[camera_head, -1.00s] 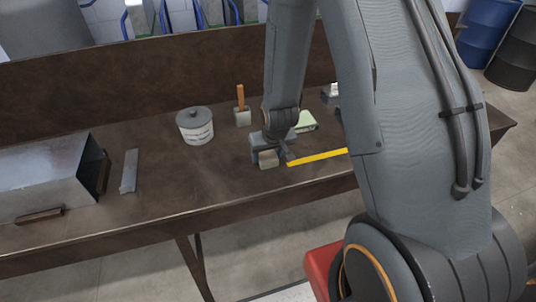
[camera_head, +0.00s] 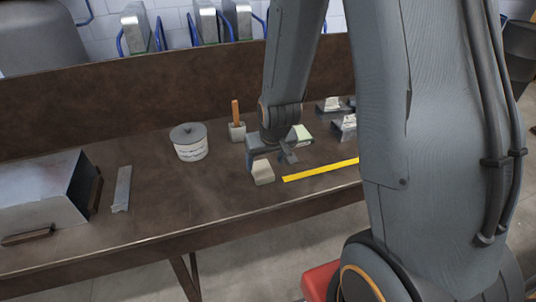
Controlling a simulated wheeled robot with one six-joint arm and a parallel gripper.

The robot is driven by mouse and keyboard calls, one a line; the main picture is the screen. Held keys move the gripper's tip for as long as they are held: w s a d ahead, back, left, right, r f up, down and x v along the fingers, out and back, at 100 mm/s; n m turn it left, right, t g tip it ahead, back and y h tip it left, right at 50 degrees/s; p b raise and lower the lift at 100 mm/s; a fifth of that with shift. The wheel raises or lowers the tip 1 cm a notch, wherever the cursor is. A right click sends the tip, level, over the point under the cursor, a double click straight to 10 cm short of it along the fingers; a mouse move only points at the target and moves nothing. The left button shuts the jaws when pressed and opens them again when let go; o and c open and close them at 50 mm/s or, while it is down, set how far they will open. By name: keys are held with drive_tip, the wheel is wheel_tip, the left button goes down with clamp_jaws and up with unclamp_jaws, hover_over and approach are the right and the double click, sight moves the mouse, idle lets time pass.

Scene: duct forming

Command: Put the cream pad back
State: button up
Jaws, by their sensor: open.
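A small cream pad (camera_head: 263,173), block-like, stands on the brown bench just left of the yellow strip's near end. My gripper (camera_head: 270,156) is open, just above and behind the pad as seen in the head view. One finger shows at the pad's upper left and the other to its right, clear of the yellow strip. The fingers partly overlap the pad's top edge in the picture, and I cannot tell whether they touch it. A pale green-cream flat piece (camera_head: 304,133) lies behind my gripper, partly hidden by it.
The yellow strip (camera_head: 318,170) lies right of the pad. A lidded tub (camera_head: 189,144), an orange-handled brush (camera_head: 236,122), a grey metal strip (camera_head: 122,189) and a sheet-metal duct (camera_head: 40,194) stand left. Metal pieces (camera_head: 344,126) lie at right. Bench centre-left is clear.

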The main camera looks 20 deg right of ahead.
drive_tip(key=s+r+g, duration=0.3)
drive_tip(key=s+r, duration=0.6)
drive_tip(key=s, duration=0.4)
drive_tip(key=shift+s+b, duration=0.3)
drive_tip(key=shift+b, duration=0.05)
idle(1.0)
